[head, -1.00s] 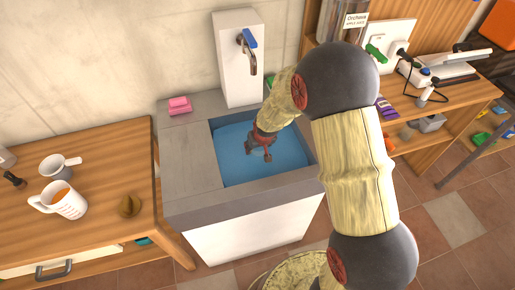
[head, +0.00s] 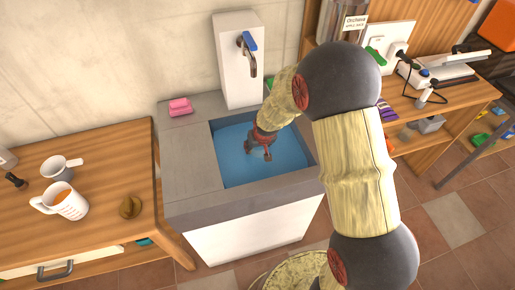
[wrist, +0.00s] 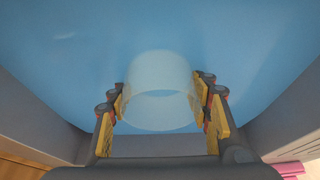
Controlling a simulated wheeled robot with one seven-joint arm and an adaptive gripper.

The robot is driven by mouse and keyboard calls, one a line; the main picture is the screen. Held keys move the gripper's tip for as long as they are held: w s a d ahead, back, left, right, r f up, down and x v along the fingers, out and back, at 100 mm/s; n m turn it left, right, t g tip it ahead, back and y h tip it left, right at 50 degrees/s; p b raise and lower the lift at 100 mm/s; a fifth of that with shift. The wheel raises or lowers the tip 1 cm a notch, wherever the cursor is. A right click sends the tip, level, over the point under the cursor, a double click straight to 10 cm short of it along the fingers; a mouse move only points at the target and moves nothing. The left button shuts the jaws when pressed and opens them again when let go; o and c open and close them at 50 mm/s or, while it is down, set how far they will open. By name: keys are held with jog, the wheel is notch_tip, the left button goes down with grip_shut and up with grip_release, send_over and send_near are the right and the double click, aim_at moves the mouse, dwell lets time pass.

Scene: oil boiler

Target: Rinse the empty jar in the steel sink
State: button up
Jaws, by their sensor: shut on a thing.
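The sink (head: 185,190) is a grey block with a basin of blue water (head: 232,165). My gripper (head: 260,152) reaches down into the basin in the head view. In the wrist view my gripper (wrist: 160,108) is shut on a clear, empty jar (wrist: 158,75), with a yellow-padded finger on each side. The jar is see-through and looks blue against the water. The jar is not clearly visible in the head view. How deep it sits in the water I cannot tell.
A white tap column with a steel spout (head: 251,58) and blue lever stands behind the basin. A pink sponge (head: 180,106) lies on the sink's back left rim. A wooden table (head: 95,225) with a jug (head: 60,200) is at left; a cluttered wooden shelf (head: 455,97) is at right.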

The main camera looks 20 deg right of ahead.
notch_tip(320, 180, up, 15)
jog(key=p, duration=0.9)
dwell(0.7)
dwell(1.3)
